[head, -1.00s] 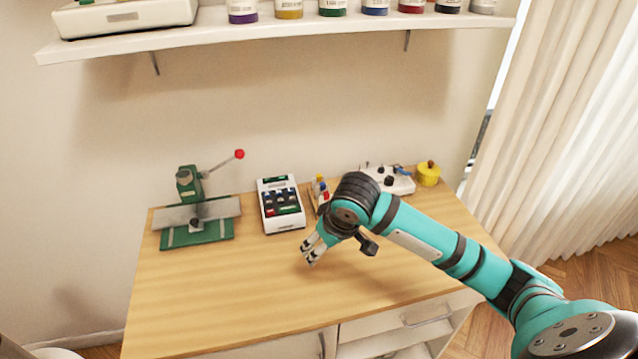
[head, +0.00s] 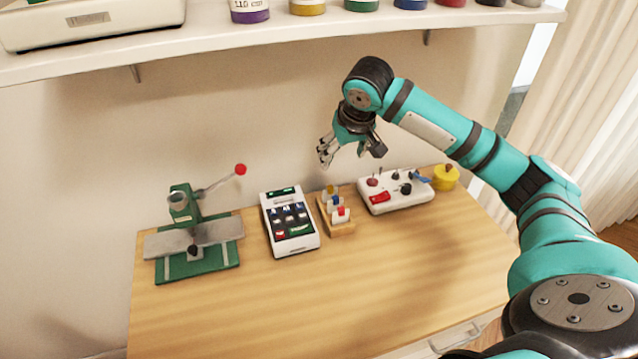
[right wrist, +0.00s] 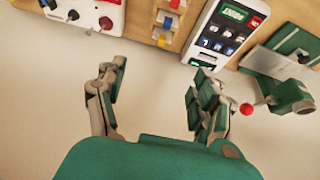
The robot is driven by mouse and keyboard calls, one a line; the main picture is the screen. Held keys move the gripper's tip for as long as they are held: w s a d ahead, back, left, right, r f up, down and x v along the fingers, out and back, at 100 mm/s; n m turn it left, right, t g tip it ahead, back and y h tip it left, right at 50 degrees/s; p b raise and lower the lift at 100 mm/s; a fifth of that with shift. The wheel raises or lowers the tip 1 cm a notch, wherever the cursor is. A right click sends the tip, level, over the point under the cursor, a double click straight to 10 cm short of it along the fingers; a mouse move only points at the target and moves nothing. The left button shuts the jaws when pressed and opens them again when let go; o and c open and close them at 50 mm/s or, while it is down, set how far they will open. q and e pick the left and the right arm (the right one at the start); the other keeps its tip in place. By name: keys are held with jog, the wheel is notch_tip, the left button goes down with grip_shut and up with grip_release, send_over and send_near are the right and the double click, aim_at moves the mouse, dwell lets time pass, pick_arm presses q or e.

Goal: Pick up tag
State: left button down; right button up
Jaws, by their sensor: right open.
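No item that I can clearly tell as a tag shows. A small wooden rack (head: 343,230) on the table holds small white pieces with yellow, blue and red parts; the rack also shows at the top of the right wrist view (right wrist: 181,35). I cannot tell whether these pieces are tags. My right gripper (head: 325,152) is raised above the back of the table, in front of the wall, open and empty. In the right wrist view its fingers (right wrist: 155,88) are spread with only wall between them. My left gripper is not in view.
A white keypad device (head: 310,240) stands left of the rack, a green press (head: 190,235) with a red-knobbed lever farther left. A white control box (head: 402,202) and yellow container (head: 446,178) stand right. A shelf (head: 300,38) overhangs. The table's front (head: 300,310) is clear.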

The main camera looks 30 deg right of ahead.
jog(key=p, duration=0.1)
send_near(331, 187)
jog(key=shift+x, duration=0.8)
jog(key=x, duration=0.3)
jog(key=shift+w+d+f, duration=0.1)
jog(key=shift+w+f+p, duration=0.1)
jog(key=shift+f+p, duration=0.25)
jog(key=shift+f, duration=0.05)
jog(key=x, duration=0.3)
jog(key=shift+w+f+p, duration=0.1)
jog(key=shift+f+p, duration=0.2)
jog(key=shift+p, duration=0.05)
jog(key=shift+w+f, duration=0.1)
jog(key=shift+f, duration=0.2)
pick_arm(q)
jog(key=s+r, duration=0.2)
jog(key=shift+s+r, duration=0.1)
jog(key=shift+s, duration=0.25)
pick_arm(e)
jog(key=shift+c, duration=0.4)
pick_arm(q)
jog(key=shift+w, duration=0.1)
pick_arm(e)
jog(key=c, duration=0.8)
